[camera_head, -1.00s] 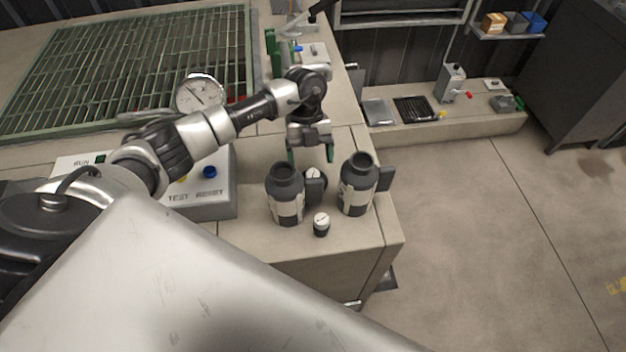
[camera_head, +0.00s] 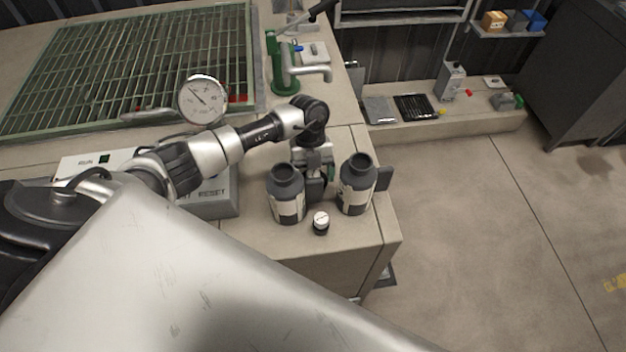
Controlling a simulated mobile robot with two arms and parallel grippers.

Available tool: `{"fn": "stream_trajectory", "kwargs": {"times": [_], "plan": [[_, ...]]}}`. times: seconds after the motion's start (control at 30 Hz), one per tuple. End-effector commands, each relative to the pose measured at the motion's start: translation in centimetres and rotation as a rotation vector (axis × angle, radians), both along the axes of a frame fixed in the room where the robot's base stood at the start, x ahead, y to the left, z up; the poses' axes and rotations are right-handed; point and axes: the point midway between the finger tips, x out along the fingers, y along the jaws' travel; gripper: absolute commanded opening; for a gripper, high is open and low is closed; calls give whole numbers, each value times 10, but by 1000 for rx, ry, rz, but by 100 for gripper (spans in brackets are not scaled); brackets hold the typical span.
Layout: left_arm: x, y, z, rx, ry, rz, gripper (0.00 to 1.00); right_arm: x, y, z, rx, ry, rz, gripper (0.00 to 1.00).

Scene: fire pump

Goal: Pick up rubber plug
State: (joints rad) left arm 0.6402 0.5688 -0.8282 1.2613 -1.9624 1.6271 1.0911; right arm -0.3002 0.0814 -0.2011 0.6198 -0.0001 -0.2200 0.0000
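A small black plug-like piece with a white top (camera_head: 321,222) stands on the bench in front of two dark bottles. I cannot tell for sure that it is the rubber plug. My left gripper (camera_head: 318,178) points down between and just behind the left bottle (camera_head: 287,196) and the right bottle (camera_head: 356,186). A second similar small piece, seen there earlier, is now hidden by the gripper and bottles. Whether the gripper holds it does not show. My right gripper is not in view.
A grey control box (camera_head: 212,196) and a round gauge (camera_head: 202,99) are left of the bottles. A green-based pump (camera_head: 285,75) stands behind. The bench's front and right edges are close to the bottles. A low ledge (camera_head: 480,127) is at the back right.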

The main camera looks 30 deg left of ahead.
Motion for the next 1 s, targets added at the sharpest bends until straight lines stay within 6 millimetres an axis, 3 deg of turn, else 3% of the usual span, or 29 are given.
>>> {"fn": "stream_trajectory", "kwargs": {"times": [0.37, 0.57, 1.0], "plan": [[1, 0, 14, 0, -2, -1, 44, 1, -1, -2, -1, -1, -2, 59], [1, 0, 45, 0, -5, -1, 44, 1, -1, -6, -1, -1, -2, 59], [1, 0, 136, 0, -6, -2, 44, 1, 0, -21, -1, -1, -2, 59]]}}
